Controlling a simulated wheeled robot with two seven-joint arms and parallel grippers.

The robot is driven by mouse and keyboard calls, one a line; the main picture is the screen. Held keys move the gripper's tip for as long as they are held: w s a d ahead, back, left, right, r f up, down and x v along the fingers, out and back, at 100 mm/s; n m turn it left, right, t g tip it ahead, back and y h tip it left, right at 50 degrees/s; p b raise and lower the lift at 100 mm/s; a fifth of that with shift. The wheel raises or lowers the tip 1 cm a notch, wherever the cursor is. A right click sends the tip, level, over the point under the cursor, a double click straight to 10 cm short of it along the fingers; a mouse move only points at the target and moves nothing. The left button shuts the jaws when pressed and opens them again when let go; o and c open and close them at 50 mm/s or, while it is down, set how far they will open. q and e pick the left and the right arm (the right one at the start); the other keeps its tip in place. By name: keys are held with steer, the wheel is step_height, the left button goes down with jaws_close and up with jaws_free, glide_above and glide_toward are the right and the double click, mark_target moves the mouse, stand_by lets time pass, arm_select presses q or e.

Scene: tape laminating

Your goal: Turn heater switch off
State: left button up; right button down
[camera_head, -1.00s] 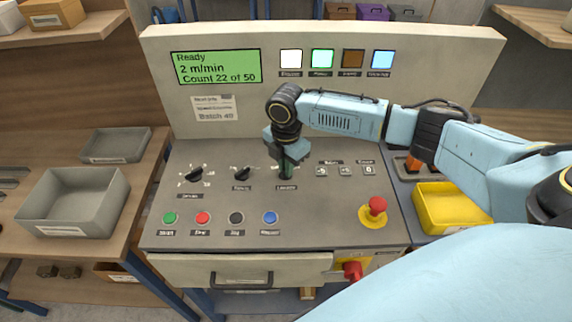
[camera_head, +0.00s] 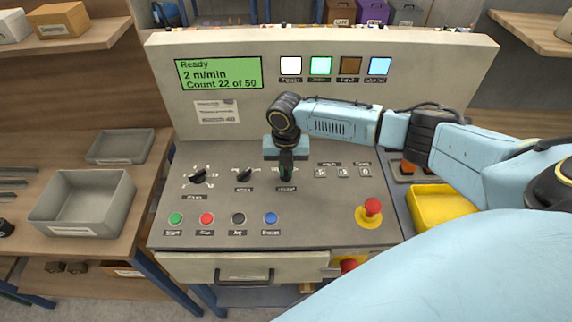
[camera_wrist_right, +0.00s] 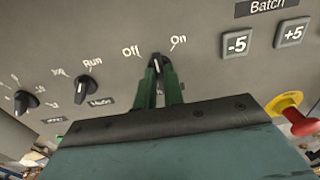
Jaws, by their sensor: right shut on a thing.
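The heater switch (camera_wrist_right: 157,63) is a dark rotary knob with a light pointer line. It sits between the printed words Off and On in the right wrist view, and its pointer looks close to upright between them. My right gripper (camera_wrist_right: 158,72) has its green fingers shut on the knob, one on each side. In the head view my right gripper (camera_head: 286,172) comes down onto the panel, covering the knob. The small label below it is too blurred to read. My left gripper is not in view.
The grey control panel (camera_head: 320,220) has two more knobs to the left, with a mode knob (camera_wrist_right: 88,85) nearest. Batch buttons (camera_head: 343,171) lie just right. Coloured push buttons line the front, and a red emergency stop (camera_head: 373,206) is at the front right.

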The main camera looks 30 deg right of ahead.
mark_target(286, 172)
steer(key=n, duration=0.4)
steer(key=shift+n, duration=0.4)
steer(key=n, duration=0.4)
steer(key=shift+n, duration=0.4)
steer(key=c, duration=1.5)
jaws_free()
step_height(286, 172, up, 14)
steer(key=shift+f, duration=0.25)
